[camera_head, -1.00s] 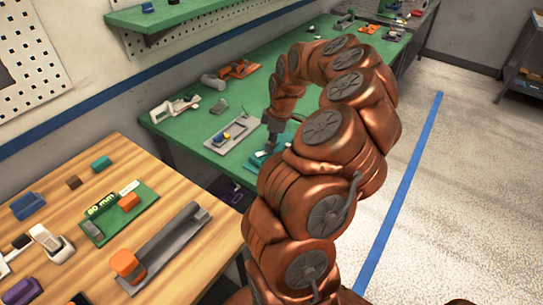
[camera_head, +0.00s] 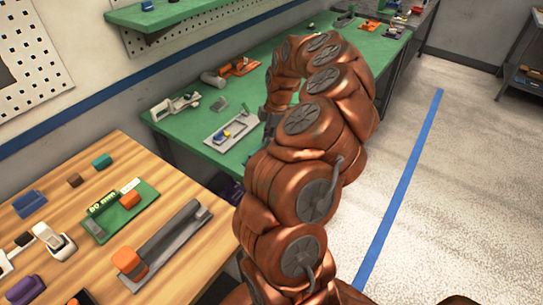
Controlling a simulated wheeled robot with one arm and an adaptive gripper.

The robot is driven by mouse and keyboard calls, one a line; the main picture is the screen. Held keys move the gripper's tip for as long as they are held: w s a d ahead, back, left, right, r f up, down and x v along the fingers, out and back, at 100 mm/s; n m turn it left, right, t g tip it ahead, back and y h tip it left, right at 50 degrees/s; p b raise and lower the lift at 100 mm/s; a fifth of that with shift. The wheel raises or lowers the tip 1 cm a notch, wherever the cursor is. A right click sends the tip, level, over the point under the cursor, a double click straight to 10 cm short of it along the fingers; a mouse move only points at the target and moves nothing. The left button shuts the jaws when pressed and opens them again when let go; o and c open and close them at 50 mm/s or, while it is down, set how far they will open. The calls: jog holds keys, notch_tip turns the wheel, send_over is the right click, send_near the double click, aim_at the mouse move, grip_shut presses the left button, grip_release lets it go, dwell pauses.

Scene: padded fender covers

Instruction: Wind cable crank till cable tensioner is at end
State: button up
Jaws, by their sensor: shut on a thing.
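My gripper (camera_head: 266,113) is over the green workbench, mostly hidden behind my own copper-coloured arm. A small dark part of it shows at the arm's left edge. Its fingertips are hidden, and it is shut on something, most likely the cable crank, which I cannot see. A grey tray (camera_head: 214,141) with small blue and yellow parts lies just left of my gripper.
The green bench (camera_head: 180,133) also holds a white-grey clamp-like device (camera_head: 178,104) and an orange tool (camera_head: 241,67). A wooden table (camera_head: 88,195) at lower left carries a green gauge board (camera_head: 127,203), a grey rail (camera_head: 172,240) and an orange block (camera_head: 128,260). The floor right of my arm is clear.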

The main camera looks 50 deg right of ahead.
jog(key=shift+w+f+n+b, duration=0.15)
jog(key=shift+w+n+b, duration=0.2)
jog(key=shift+n, duration=0.25)
jog(key=shift+w+n+g+b, duration=0.25)
jog(key=shift+n+g+b, duration=0.05)
jog(key=shift+n, duration=0.6)
jog(key=shift+w+a+n, duration=0.1)
jog(key=shift+w+n, duration=0.05)
jog(key=shift+n, duration=0.35)
jog(key=n, duration=0.2)
jog(key=w+n+b, duration=0.1)
jog(key=shift+a+g, duration=0.25)
jog(key=shift+g, duration=0.15)
jog(key=shift+w+a+n, duration=0.1)
jog(key=shift+w+n, duration=0.1)
jog(key=shift+n, duration=0.4)
